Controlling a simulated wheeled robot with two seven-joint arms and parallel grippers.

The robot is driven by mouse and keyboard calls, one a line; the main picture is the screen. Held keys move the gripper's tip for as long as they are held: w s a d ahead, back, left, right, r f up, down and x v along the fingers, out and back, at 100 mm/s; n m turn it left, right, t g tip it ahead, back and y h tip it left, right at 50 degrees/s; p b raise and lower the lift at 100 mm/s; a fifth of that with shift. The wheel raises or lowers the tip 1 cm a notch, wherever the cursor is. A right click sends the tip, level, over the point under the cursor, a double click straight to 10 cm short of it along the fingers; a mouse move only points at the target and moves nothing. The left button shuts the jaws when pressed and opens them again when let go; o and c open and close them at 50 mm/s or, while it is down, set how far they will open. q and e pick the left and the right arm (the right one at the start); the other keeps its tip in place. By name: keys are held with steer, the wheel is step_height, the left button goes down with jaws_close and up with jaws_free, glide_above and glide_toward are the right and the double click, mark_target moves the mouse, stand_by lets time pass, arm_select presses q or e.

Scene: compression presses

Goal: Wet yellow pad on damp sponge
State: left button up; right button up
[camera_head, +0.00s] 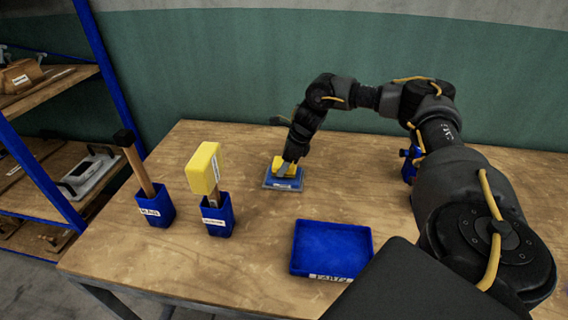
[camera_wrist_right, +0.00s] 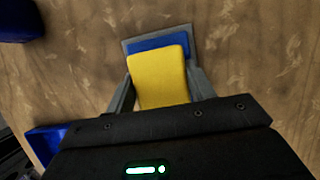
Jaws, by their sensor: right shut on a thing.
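My right gripper (camera_head: 288,167) is shut on the yellow pad (camera_head: 280,165). In the right wrist view the pad (camera_wrist_right: 158,76) lies between the two grey fingers. The pad is over the blue sponge (camera_wrist_right: 158,43), which sits in a shallow grey tray (camera_wrist_right: 129,46). In the head view the sponge (camera_head: 284,183) shows as a blue strip under the pad. The pad covers most of it, and I cannot tell whether they touch. My left gripper is not in view.
A mallet with a yellow head (camera_head: 203,168) and a wooden-handled tool (camera_head: 138,166) stand in blue holders at the left. An empty blue tray (camera_head: 331,248) lies in front. A shelf rack (camera_head: 45,175) stands left. The table between is clear.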

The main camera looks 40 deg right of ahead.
mark_target(277, 161)
steer(key=shift+r+p, duration=2.15)
steer(key=shift+r, duration=0.7)
steer(key=shift+a+f, duration=0.1)
